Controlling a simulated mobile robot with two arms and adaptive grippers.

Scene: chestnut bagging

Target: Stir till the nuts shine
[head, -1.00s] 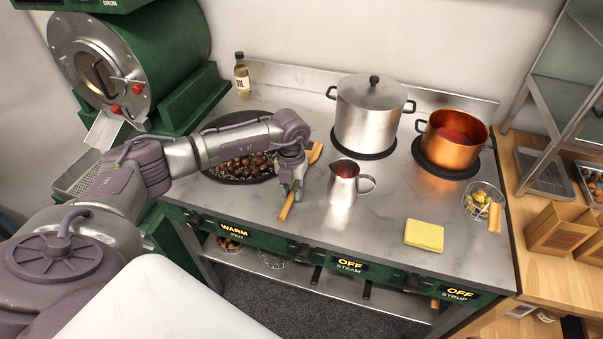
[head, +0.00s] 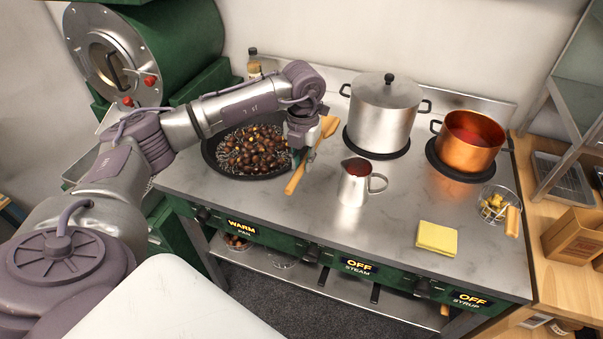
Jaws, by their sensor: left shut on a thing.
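The wide dark pan (head: 212,160) sits on the left of the steel counter, with many brown chestnuts (head: 262,152) in it. Some pale bits show among the nuts. My left gripper (head: 303,156) is at the pan's right edge, shut on the wooden spatula (head: 296,180). The spatula is tilted, its broad end (head: 330,125) up and to the right behind the gripper, its other end toward the counter's front. The gripper hides its middle part. I cannot tell how high it is above the counter. My right gripper is not in view.
A steel jug (head: 353,187) stands just right of the spatula. A lidded steel pot (head: 383,115) and a copper pot (head: 466,142) with red liquid stand behind. A yellow cloth (head: 437,238) and a wire basket (head: 496,203) lie right. The front middle counter is clear.

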